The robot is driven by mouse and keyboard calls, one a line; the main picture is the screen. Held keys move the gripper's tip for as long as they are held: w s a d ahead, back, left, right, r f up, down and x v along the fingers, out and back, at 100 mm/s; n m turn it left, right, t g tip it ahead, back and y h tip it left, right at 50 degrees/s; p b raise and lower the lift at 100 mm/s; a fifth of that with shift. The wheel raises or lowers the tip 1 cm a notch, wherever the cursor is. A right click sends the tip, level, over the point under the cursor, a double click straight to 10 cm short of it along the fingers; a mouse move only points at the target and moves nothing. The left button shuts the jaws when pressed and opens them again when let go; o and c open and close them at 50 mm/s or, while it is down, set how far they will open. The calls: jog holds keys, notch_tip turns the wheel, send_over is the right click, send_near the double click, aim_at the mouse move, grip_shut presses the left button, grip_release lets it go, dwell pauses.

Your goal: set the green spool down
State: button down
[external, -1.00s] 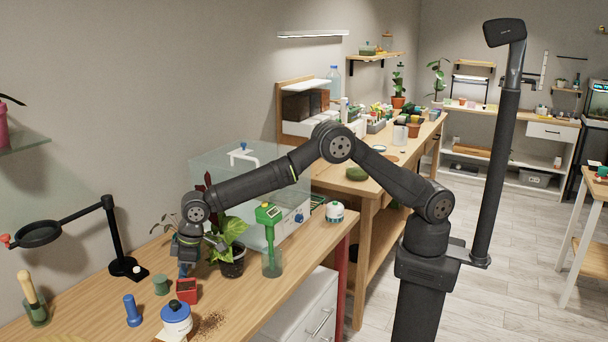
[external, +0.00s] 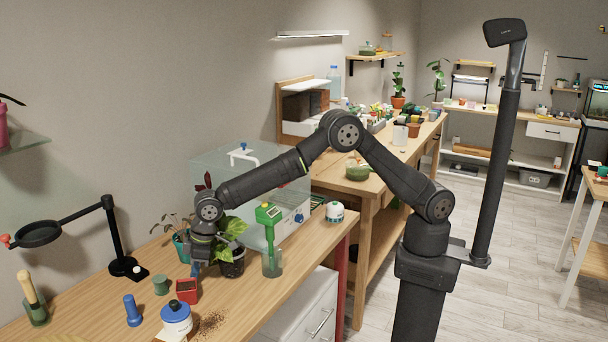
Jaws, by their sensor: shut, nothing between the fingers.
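The green spool (external: 161,286) stands upright on the wooden bench (external: 262,302), left of the small red box (external: 187,292). Nothing holds it. My gripper (external: 195,270) points down, shut and empty, to the right of the spool and apart from it. It is above or just behind the red box and left of the dark plant pot (external: 231,263). The exact height of its tips over the bench is hard to tell.
A blue cylinder (external: 132,311) and a blue-lidded jar (external: 176,318) stand in front, with spilled soil (external: 209,324) beside the jar. A teal pot (external: 181,243) is behind my gripper. A green-topped tool stands in a glass (external: 272,262) to the right. A black magnifier stand (external: 115,240) is at left.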

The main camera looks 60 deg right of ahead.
jog(key=s+d+v, duration=0.1)
jog(key=v, duration=0.9)
jog(key=w+d+r+n, duration=0.1)
jog(key=w+d+r, duration=0.4)
jog(key=w, duration=0.3)
jog(key=shift+d+r+t, duration=0.25)
jog(key=shift+r+t, duration=0.05)
jog(key=shift+r, duration=0.2)
jog(key=shift+s+a+f, duration=0.1)
jog(key=shift+s, duration=0.05)
jog(key=s+a+f+m, duration=0.1)
jog(key=s+a+f, duration=0.45)
jog(key=s, duration=0.25)
jog(key=x, duration=0.8)
jog(key=shift+d+f, duration=0.1)
jog(key=shift+f, duration=0.2)
jog(key=shift+x, duration=0.85)
jog(key=shift+r, duration=0.1)
